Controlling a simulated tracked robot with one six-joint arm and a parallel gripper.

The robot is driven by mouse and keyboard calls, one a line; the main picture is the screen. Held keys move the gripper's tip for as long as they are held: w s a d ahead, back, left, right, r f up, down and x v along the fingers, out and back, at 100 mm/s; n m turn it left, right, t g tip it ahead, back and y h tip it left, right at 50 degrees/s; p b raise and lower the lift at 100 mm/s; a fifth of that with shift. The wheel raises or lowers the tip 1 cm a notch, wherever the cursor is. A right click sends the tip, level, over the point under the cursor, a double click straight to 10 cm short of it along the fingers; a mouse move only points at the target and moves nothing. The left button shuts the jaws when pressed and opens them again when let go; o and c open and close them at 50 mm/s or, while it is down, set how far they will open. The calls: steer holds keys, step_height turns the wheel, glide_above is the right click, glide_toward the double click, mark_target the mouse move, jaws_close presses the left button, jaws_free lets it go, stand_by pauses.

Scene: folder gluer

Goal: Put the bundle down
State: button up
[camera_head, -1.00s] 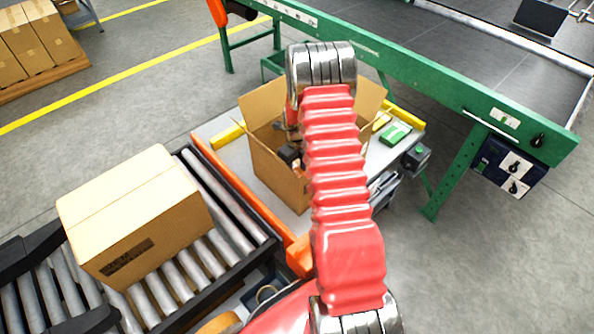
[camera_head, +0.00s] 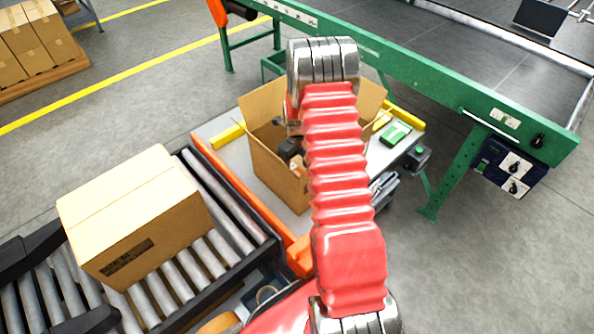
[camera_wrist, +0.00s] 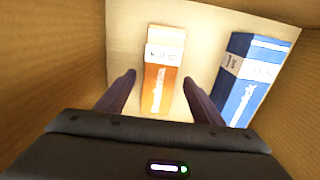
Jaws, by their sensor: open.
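My gripper (camera_wrist: 159,79) is open inside an open cardboard box (camera_head: 277,176). In the wrist view, an orange bundle with a white band (camera_wrist: 160,80) lies on the box floor between my two fingers. A gap shows on each side, so the fingers look apart from it. A blue bundle with a white band (camera_wrist: 249,78) lies to its right, beyond the right finger. In the head view my arm and the box walls hide the fingertips and both bundles.
The box stands on a light table (camera_head: 224,127) with yellow bars and a green item (camera_head: 395,133). A closed carton (camera_head: 135,215) sits on the roller conveyor (camera_head: 210,250) at left. A green-framed machine (camera_head: 440,90) runs behind.

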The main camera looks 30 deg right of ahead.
step_height(320, 180, up, 10)
stand_by(0.4)
stand_by(0.6)
step_height(320, 180, up, 14)
steer(key=n+t, duration=0.2)
steer(key=n, duration=0.6)
glide_above(297, 174)
steer(key=a, duration=0.7)
steer(key=s+a+r+n, duration=0.2)
steer(key=r, duration=0.1)
steer(key=s+a+r+n+t, duration=0.1)
steer(key=s+a+r+n, duration=0.1)
steer(key=a+r+n, duration=0.1)
steer(key=s+a+r+n, duration=0.2)
steer(key=r, duration=0.2)
steer(key=shift+a+r+n+t+h, duration=0.1)
steer(key=shift+a+n+t+h, duration=0.05)
steer(key=shift+n+t+h, duration=0.15)
steer(key=s+a+r+n+t, duration=0.1)
steer(key=s+a+r+n, duration=0.1)
steer(key=s+a+n, duration=0.4)
steer(key=s+a+r+n+t, duration=0.1)
steer(key=s+a+r+n, duration=0.2)
steer(key=s+n, duration=0.9)
steer(key=s+a, duration=0.1)
steer(key=a, duration=0.2)
steer(key=shift+s+n, duration=0.35)
steer(key=shift+n, duration=0.05)
steer(key=shift+c, duration=0.2)
